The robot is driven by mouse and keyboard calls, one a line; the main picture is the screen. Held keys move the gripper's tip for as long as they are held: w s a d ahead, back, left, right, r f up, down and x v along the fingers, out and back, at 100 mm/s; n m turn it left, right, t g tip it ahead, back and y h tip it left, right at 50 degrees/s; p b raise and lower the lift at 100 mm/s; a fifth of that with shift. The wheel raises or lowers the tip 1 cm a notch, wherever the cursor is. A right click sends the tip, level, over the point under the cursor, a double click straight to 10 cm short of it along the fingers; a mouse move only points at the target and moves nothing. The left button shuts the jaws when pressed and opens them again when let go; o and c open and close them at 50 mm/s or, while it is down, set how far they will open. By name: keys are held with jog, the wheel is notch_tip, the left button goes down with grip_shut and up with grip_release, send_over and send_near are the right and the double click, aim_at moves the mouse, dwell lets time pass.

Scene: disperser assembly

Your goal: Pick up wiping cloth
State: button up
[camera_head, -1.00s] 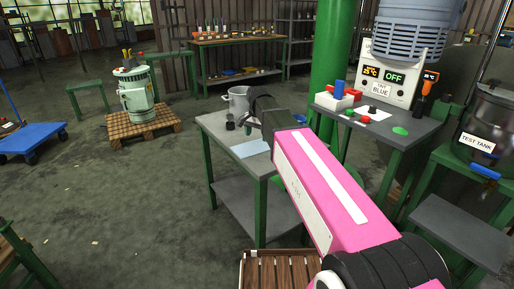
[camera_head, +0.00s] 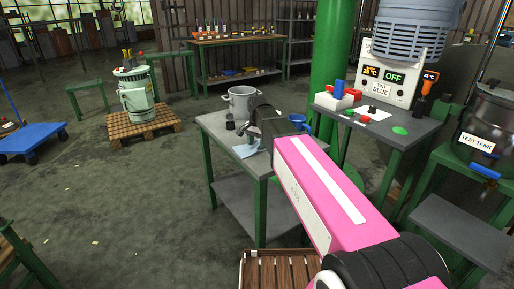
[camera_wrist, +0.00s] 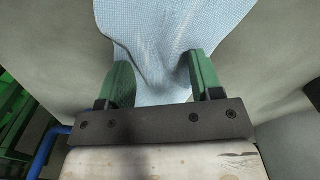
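The wiping cloth (camera_head: 246,149) is light blue and lies partly bunched on the grey worktable (camera_head: 222,127). In the wrist view the cloth (camera_wrist: 165,40) fills the space between my gripper's two green fingers. My gripper (camera_wrist: 158,75) has its fingers around gathered folds of cloth, with a crease beside the right finger. In the head view my gripper (camera_head: 251,139) is low over the table; its fingertips are hard to make out there. The part of the cloth behind my wrist is hidden.
A metal pot (camera_head: 241,101) stands close behind my gripper, with a small dark item (camera_head: 230,122) beside it. A blue object (camera_head: 297,119) shows just right of my wrist. The control-box table (camera_head: 420,130) is at the right. A wooden pallet (camera_head: 280,268) is below.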

jog(key=shift+f, duration=0.1)
grip_shut()
notch_tip(320, 180, up, 12)
dwell(0.6)
